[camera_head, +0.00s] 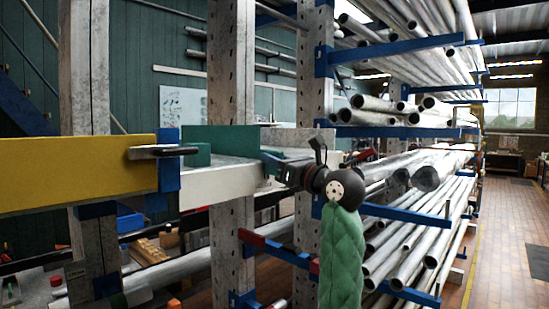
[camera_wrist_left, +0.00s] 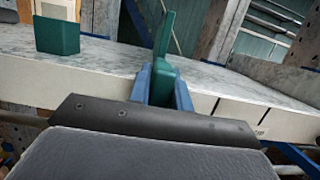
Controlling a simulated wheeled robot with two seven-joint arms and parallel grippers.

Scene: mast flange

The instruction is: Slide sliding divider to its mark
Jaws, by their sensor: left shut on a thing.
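The sliding divider is a green upright plate with a green grip piece (camera_wrist_left: 164,68) standing on the pale grey shelf (camera_wrist_left: 105,62) in the left wrist view. My left gripper (camera_wrist_left: 164,92) has its blue fingers on both sides of that grip piece and is shut on it. In the head view my left gripper (camera_head: 280,162) is at the right end of the shelf, with a small green part at its tips. Thin dark lines (camera_wrist_left: 217,106) cross the shelf's front edge, right of the gripper in the wrist view. My right gripper is not in view.
A green block (camera_wrist_left: 57,36) stands on the shelf to the left in the wrist view. Racks of metal pipes (camera_head: 410,170) fill the right.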

